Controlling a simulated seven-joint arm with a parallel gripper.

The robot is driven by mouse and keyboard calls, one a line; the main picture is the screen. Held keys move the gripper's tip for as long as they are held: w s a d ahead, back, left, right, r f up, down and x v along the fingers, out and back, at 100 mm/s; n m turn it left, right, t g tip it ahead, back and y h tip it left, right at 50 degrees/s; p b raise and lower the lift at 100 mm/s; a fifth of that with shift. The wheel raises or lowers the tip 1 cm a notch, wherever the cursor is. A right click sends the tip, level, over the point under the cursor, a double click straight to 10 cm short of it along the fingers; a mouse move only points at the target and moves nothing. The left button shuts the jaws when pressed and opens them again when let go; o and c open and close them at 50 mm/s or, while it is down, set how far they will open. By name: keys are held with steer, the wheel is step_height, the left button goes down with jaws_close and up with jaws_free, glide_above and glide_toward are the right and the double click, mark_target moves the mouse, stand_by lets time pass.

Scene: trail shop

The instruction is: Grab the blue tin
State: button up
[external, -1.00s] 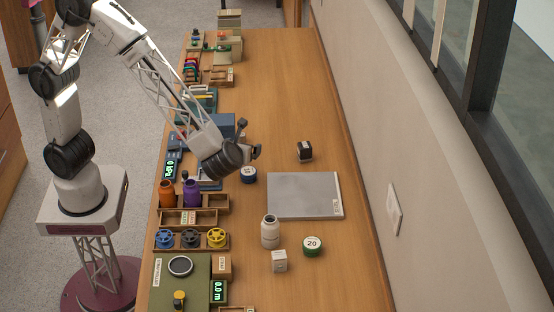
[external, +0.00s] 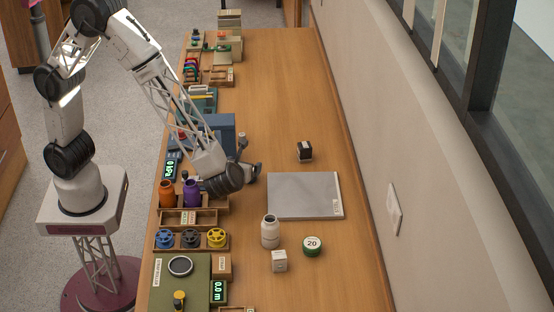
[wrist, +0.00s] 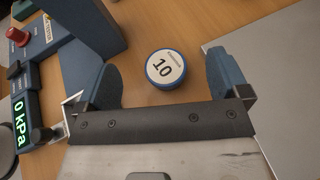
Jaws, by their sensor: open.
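The blue tin (wrist: 165,69) is a low round tin with a white top marked 10. In the wrist view it stands on the wooden bench, between and slightly beyond the two fingertips. My gripper (wrist: 168,88) is open, with a finger on either side of the tin and nothing held. In the external view my gripper (external: 250,160) is low over the bench, left of the grey plate, and the tin is hidden behind it.
A grey flat plate (external: 305,196) lies to the right. A blue device (wrist: 88,30) with a 0 kPa display stands close on the left.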

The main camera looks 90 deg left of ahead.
steer(key=shift+f, duration=0.4)
steer(key=shift+f, duration=0.45)
step_height(320, 180, down, 3)
steer(key=shift+r, duration=0.1)
steer(key=shift+w+a, duration=0.2)
steer(key=shift+a, duration=0.4)
steer(key=shift+x, duration=0.9)
steer(key=shift+d, duration=0.1)
steer(key=c, duration=1)
